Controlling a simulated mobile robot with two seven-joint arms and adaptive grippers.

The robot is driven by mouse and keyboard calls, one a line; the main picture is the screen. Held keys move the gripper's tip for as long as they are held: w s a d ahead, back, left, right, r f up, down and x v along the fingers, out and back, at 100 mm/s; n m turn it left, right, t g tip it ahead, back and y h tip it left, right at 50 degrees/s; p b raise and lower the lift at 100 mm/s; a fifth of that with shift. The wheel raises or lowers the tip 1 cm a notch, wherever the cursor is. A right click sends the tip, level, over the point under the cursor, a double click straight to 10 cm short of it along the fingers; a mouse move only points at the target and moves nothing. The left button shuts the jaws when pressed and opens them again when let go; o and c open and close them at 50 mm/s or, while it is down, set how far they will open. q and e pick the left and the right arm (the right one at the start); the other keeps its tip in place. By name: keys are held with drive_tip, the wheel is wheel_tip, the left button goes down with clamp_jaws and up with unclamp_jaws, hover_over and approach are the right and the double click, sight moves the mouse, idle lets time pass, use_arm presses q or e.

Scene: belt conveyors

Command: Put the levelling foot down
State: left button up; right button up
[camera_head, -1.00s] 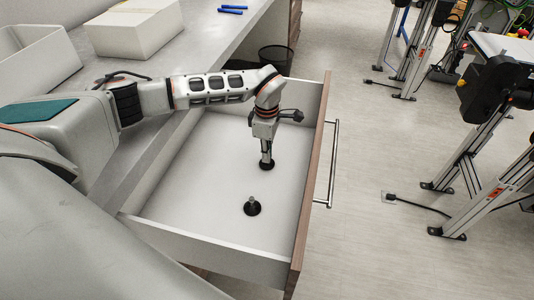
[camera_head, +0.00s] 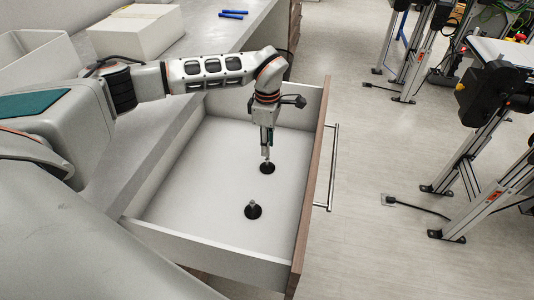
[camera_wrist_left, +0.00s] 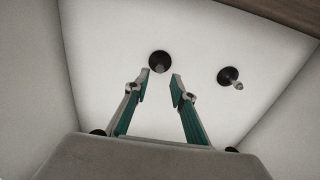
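Two levelling feet stand upright on the white floor of an open drawer (camera_head: 190,170), each a black round base with a grey stud. The farther levelling foot (camera_head: 267,168) is just below my left gripper (camera_head: 266,150). In the left wrist view this foot (camera_wrist_left: 160,62) lies just beyond the gap between the fingertips (camera_wrist_left: 160,82), which are spread apart with nothing between them. The nearer levelling foot (camera_head: 252,210) stands a little closer to the drawer's near wall, and it shows at the right in the left wrist view (camera_wrist_left: 229,76). My right gripper is out of view.
The drawer's wooden front (camera_head: 309,190) with a metal handle (camera_head: 332,165) is on the right. A worktop (camera_head: 200,65) with a white box (camera_head: 135,32) and blue pens (camera_head: 232,13) lies left and behind. The drawer floor left of the feet is clear.

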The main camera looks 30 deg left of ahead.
use_arm(q)
wheel_tip(320, 180, up, 6)
drive_tip(key=shift+f, duration=0.1)
idle(0.5)
